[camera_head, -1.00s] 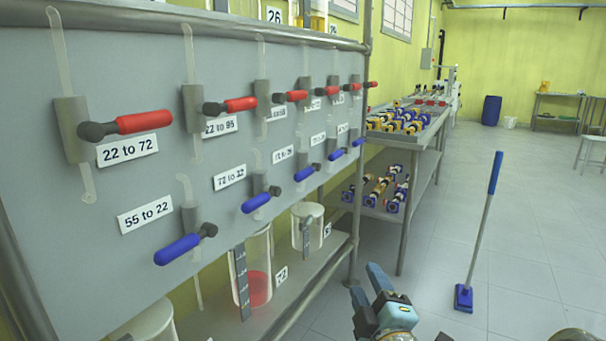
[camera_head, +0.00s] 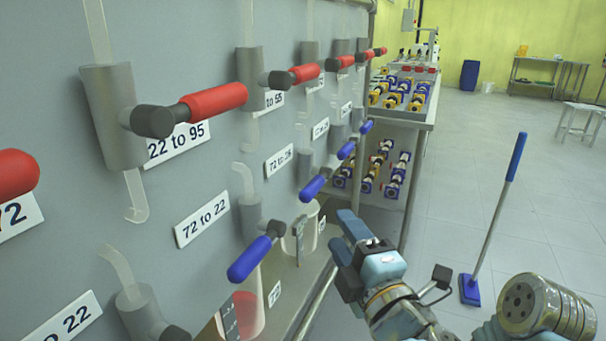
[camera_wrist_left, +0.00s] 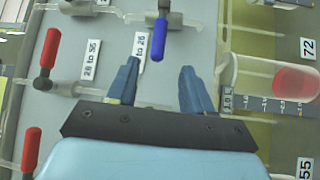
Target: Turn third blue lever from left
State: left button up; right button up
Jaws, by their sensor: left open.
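Blue levers run along the lower row of the grey panel (camera_head: 222,140). The third blue lever (camera_head: 313,187) points down and left from its dark hub. The second blue lever (camera_head: 250,260) is nearer; only a dark hub of the first shows at the bottom edge. My left gripper (camera_head: 340,228) is open and empty, right of and below the third lever in the head view. In the left wrist view the open fingers (camera_wrist_left: 160,72) face a blue lever (camera_wrist_left: 158,42), its free end in line with the gap; I see no grip. My right gripper is not in view.
Red levers (camera_head: 215,102) stick out above the blue row. A glass vessel with red liquid (camera_head: 245,312) stands below the panel. A table with parts (camera_head: 410,95) is beyond. A blue-handled mop (camera_head: 497,220) stands to the right on open floor.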

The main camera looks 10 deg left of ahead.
aim_at(313, 189)
pick_arm(q)
jog(key=p+x, duration=0.1)
jog(key=x, duration=1.2)
jog(key=shift+w+a, duration=0.1)
jog(key=shift+w, duration=0.2)
grip_shut()
